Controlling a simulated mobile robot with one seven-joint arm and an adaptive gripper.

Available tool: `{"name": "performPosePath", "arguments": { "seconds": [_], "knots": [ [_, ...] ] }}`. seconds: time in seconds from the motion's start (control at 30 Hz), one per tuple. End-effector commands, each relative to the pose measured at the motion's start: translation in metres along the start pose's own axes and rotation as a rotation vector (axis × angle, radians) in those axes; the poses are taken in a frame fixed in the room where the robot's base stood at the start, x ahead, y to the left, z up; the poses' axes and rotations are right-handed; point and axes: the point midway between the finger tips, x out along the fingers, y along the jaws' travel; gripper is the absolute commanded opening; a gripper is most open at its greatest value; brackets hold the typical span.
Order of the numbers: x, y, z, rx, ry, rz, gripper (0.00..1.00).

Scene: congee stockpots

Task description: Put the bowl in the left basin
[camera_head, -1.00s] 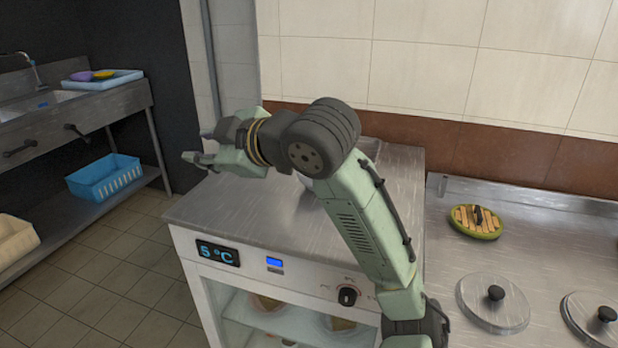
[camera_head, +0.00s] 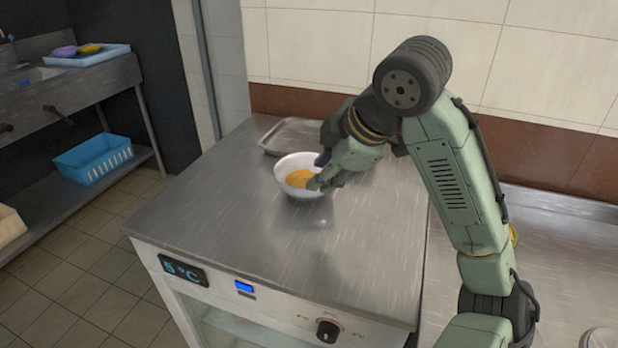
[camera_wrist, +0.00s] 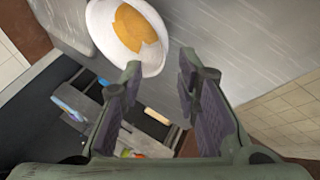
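The white bowl (camera_head: 284,165) with orange-yellow contents stands upright on the steel top of the counter. My gripper (camera_head: 321,172) is at the bowl's right side, its fingers overlapping the rim; the head view does not show whether they touch. In the wrist view my gripper (camera_wrist: 160,68) is open with nothing between its fingers, and the bowl (camera_wrist: 97,22) is beyond the fingertips. A sink basin (camera_head: 38,76) is set in the steel bench at the far left; the picture edge cuts it, so I cannot tell whether it is the left one.
A shallow metal tray (camera_head: 290,133) lies behind the bowl. A blue tray (camera_head: 88,57) with purple and yellow items sits beside the basin. A blue basket (camera_head: 95,160) is on the shelf below. Open floor separates bench and counter. The counter's front left (camera_head: 215,215) is clear.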

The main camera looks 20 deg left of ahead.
Motion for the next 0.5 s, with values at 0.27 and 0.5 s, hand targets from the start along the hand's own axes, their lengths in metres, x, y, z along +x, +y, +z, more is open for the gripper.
{"name": "performPosePath", "arguments": {
  "seconds": [0.27,0.5],
  "knots": [
    [0.03,0.0,0.0,0.001,0.002,0.0,0.3],
    [0.061,-0.001,-0.001,0.003,0.002,-0.003,0.3]
  ]
}}
